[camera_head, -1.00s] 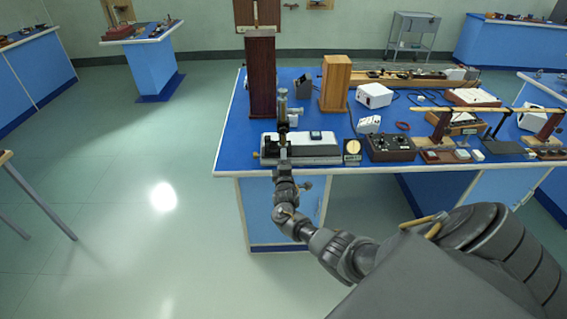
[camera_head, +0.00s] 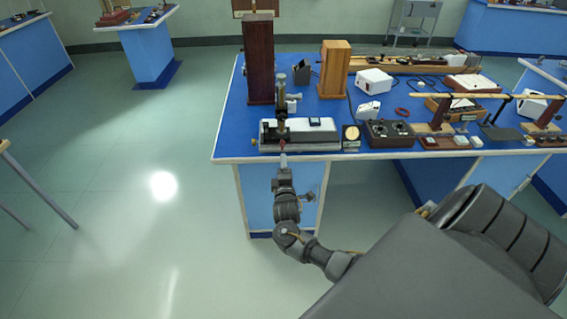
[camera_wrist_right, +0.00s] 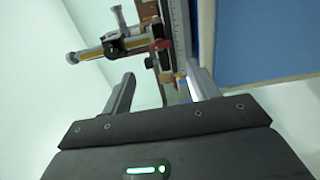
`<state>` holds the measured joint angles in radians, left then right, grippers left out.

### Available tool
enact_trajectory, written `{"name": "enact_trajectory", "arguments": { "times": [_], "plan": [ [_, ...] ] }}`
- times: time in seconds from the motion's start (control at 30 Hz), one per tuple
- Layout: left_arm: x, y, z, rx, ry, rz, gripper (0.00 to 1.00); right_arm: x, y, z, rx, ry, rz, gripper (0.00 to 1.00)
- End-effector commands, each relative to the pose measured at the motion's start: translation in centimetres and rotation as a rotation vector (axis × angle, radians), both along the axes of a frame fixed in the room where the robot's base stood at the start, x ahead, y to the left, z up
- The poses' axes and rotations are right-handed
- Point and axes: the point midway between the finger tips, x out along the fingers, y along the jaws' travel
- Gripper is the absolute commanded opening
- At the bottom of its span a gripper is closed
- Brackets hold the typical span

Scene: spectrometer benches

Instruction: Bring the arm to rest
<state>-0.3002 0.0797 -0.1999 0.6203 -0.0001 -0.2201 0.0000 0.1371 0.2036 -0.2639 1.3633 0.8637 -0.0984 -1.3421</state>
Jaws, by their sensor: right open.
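My right arm reaches in from the lower right of the head view. Its gripper (camera_head: 283,158) is just off the near edge of the blue-topped bench (camera_head: 228,130), in front of a white instrument (camera_head: 308,133) with an upright brass-and-dark eyepiece tube (camera_head: 281,98). In the right wrist view the gripper (camera_wrist_right: 160,78) has two fingers apart, with nothing held between them. The instrument's brass tube (camera_wrist_right: 100,48) and a red part (camera_wrist_right: 160,44) lie beyond the fingertips. My left gripper is not in view.
A tall dark wooden block (camera_head: 259,62), a lighter wooden block (camera_head: 334,68), a dark control box (camera_head: 389,133) and a round-dial meter (camera_head: 351,137) crowd the bench. Open floor (camera_head: 130,190) lies to the left. A wooden table edge (camera_head: 25,178) shows at far left.

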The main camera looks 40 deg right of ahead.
Motion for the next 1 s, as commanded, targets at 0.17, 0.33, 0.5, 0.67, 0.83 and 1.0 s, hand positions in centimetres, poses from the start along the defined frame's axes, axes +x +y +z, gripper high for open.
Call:
{"name": "enact_trajectory", "arguments": {
  "times": [0.17, 0.33, 0.5, 0.67, 0.83, 1.0],
  "plan": [
    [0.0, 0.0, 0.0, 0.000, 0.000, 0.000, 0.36, 0.0, 0.0, 0.0, 0.000, 0.000, 0.000, 0.60],
    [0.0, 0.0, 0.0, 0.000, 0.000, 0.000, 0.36, 0.0, 0.0, 0.0, -0.001, 0.001, 0.000, 0.60],
    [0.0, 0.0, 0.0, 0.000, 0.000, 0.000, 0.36, 0.0, 0.0, -0.1, 0.049, -0.035, 0.001, 0.60],
    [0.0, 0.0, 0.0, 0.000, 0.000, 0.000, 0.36, 1.0, 1.6, -4.0, 0.323, -0.101, 0.072, 0.60],
    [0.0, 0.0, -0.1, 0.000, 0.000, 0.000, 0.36, -2.7, 5.1, -17.1, 0.724, 0.023, 0.087, 0.60],
    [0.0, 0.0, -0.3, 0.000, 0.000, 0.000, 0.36, -10.9, 8.3, -28.1, 1.003, 0.189, -0.009, 0.60]
  ]
}}
